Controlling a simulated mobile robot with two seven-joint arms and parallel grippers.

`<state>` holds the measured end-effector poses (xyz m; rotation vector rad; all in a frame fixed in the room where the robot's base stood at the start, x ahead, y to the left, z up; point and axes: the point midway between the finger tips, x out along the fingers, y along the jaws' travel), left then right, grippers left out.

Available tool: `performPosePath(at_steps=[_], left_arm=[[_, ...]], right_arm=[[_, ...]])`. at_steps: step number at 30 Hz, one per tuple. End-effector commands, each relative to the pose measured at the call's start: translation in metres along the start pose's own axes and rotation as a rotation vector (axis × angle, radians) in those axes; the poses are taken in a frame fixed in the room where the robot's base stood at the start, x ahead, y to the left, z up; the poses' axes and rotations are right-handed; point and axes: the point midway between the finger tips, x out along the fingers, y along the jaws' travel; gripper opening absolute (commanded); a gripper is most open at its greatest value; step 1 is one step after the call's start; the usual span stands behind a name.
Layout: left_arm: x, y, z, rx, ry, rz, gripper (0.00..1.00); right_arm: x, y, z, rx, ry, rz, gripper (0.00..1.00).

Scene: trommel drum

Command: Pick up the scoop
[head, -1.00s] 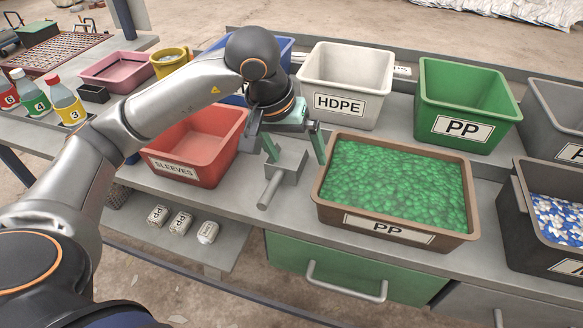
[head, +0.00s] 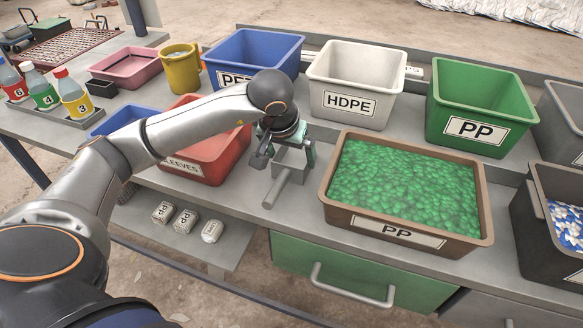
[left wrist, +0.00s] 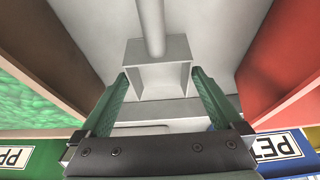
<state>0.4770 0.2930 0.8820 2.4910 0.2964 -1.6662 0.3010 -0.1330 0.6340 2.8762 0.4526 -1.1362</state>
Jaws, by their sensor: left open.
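The scoop (head: 283,183) is a grey metal box-shaped scoop with a round bar handle. It lies on the grey bench between the red SLEEVES bin and the brown PP tray, its handle pointing toward the bench's front edge. My left gripper (head: 287,157) is directly over it, pointing down and open. In the left wrist view the scoop (left wrist: 158,72) lies between the two green fingers of the gripper (left wrist: 160,76), one on each side of its box, with small gaps showing. The gripper and wrist hide part of the box in the head view. My right gripper is not seen.
The red SLEEVES bin (head: 222,160) stands close on the left. The brown PP tray (head: 335,208) of green flakes stands close on the right. Blue (head: 270,49), white HDPE (head: 348,78) and green PP (head: 478,102) bins stand behind. Bare bench lies in front of the scoop.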

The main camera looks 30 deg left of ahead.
Motion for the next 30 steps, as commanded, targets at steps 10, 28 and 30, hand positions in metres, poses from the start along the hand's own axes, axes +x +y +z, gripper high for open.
performPosePath(at_steps=[10, 28, 30], left_arm=[[0.016, 0.0006, -0.0004, 0.001, 0.001, 0.002, 1.0], [0.0154, 0.0004, -0.0006, 0.0, 0.001, 0.001, 0.38], [0.0154, 0.0004, -0.0007, 0.0, 0.002, 0.001, 0.31]], right_arm=[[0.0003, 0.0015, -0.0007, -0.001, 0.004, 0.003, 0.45], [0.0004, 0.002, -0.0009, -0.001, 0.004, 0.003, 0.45], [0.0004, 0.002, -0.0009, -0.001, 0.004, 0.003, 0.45]])
